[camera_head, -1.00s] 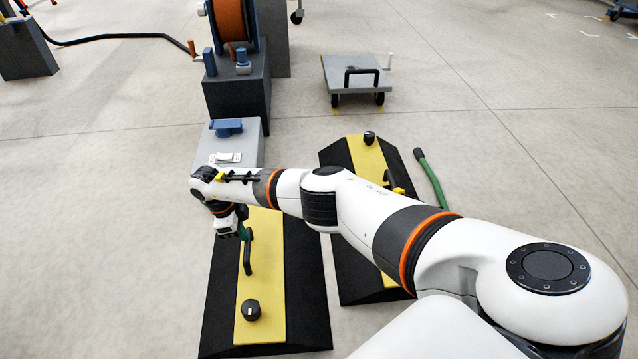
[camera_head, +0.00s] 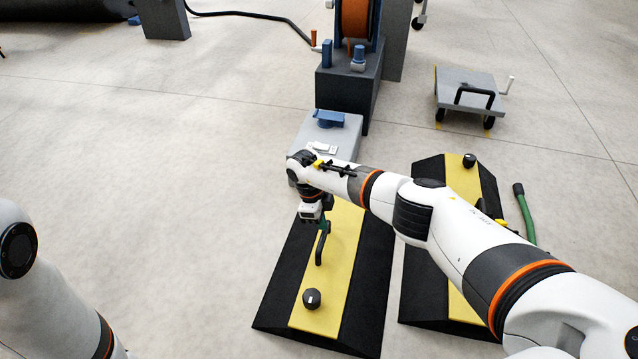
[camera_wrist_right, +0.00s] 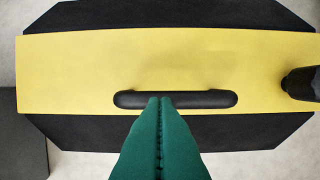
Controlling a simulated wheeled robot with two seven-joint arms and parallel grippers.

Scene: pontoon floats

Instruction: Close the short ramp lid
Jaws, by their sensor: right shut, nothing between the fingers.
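Two black ramps with yellow lids lie on the floor. The nearer ramp's yellow lid (camera_head: 338,262) has a black bar handle (camera_head: 321,246) and a round black knob (camera_head: 312,299); the lid looks flat between the black slopes. The other ramp's lid (camera_head: 466,183) is partly hidden by my right arm. I cannot tell surely which is the short one. My right gripper (camera_head: 324,224) is at the nearer handle, its green fingers shut and empty. In the right wrist view the fingertips (camera_wrist_right: 161,101) overlap the handle (camera_wrist_right: 205,99); contact is unclear. My left gripper is out of view.
A grey box (camera_head: 334,135) stands at the far end of the nearer ramp, before a dark block (camera_head: 345,95) with an orange reel. A low cart (camera_head: 468,82) stands back right. A green-gripped bar (camera_head: 525,212) lies right. Floor at left is clear.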

